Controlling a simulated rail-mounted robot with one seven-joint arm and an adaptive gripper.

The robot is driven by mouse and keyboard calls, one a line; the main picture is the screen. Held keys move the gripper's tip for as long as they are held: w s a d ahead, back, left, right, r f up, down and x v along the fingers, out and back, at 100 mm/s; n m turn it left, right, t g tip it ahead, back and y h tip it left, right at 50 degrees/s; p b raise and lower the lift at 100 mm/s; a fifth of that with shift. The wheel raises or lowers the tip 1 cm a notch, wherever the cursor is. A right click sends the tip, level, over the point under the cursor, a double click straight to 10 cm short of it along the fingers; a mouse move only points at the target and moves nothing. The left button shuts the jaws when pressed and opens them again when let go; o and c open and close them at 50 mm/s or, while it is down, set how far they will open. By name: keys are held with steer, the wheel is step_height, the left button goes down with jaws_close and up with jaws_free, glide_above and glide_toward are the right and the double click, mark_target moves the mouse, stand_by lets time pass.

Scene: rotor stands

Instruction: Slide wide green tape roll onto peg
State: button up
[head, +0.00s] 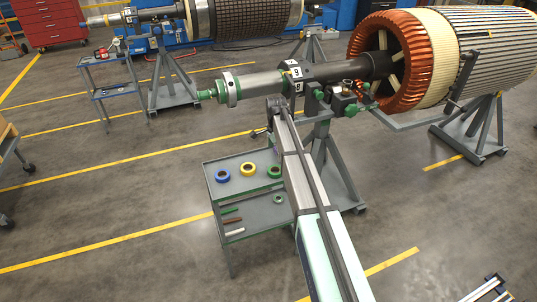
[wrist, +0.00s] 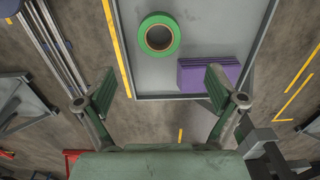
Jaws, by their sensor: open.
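A green tape roll (wrist: 158,38) lies flat on a grey tray surface (wrist: 200,25) in the wrist view, its brown core facing up. My gripper (wrist: 160,82) is open and empty, its two green-padded fingers apart, with the roll beyond the fingertips. In the head view, one green roll (head: 274,171) lies on the cart's top and a smaller-looking green ring (head: 277,199) lies on its lower level. I cannot tell for certain which is the wide roll. My arm hides part of the cart. I cannot clearly make out the peg.
The grey cart (head: 215,165) also bears a blue roll (head: 223,176) and a yellow roll (head: 248,169). A purple block (wrist: 207,75) lies beside the green roll, near the tray edge. A rotor shaft (head: 265,80) on a stand extends above and behind the cart.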

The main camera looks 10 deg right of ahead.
mark_target(275, 168)
steer(key=shift+f+b, duration=2)
steer(key=shift+f, duration=2.95)
steer(key=c, duration=1.1)
steer(key=shift+o, duration=0.2)
steer(key=shift+s+r, duration=0.1)
steer(key=shift+s, duration=0.05)
